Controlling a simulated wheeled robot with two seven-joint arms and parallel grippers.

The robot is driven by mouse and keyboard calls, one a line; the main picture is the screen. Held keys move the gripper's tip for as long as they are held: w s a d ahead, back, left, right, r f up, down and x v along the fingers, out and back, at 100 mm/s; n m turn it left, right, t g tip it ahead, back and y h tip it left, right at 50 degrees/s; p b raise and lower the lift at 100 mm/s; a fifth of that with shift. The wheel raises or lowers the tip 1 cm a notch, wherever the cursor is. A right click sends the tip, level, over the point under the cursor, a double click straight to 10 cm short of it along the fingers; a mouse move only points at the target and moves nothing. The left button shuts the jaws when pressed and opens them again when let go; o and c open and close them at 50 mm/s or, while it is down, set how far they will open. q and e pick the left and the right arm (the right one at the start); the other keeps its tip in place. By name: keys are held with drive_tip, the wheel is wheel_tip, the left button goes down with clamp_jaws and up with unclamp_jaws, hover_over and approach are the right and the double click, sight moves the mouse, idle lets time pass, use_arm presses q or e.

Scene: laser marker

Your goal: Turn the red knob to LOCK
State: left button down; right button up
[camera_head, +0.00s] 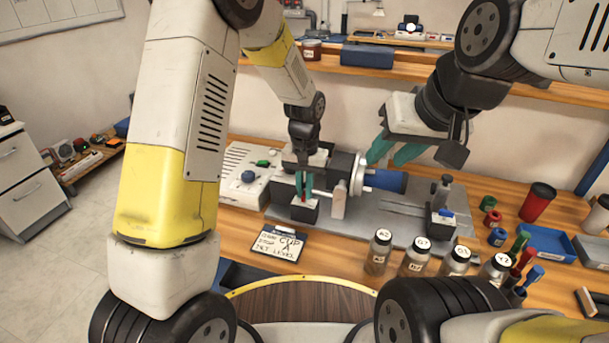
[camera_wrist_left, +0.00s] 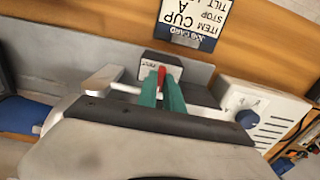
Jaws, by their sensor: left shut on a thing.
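The red knob (camera_wrist_left: 161,77) is on a small dark block with a white label, in the left wrist view. In the head view it is mostly hidden between the fingers. My left gripper (camera_wrist_left: 163,97) points at the block, its green fingers closed around the knob; it also shows in the head view (camera_head: 304,184). The lettering on the label is too small to read, so I cannot tell the knob's setting. My right gripper (camera_head: 393,153) hovers behind and right of the block, by the blue cylinder (camera_head: 389,181). Its green fingers are apart and empty.
A white control box (camera_head: 247,176) with a blue knob stands left of the block. A job card (camera_head: 277,243) lies in front. Several labelled jars (camera_head: 415,257) stand front right. A blue tray (camera_head: 546,241) and markers are at right.

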use_arm(q)
drive_tip(key=c, duration=1.8)
unclamp_jaws()
drive_tip(key=shift+o, duration=0.2)
drive_tip(key=shift+r, duration=3.95)
drive_tip(key=shift+r, duration=0.1)
wheel_tip(320, 180, up, 7)
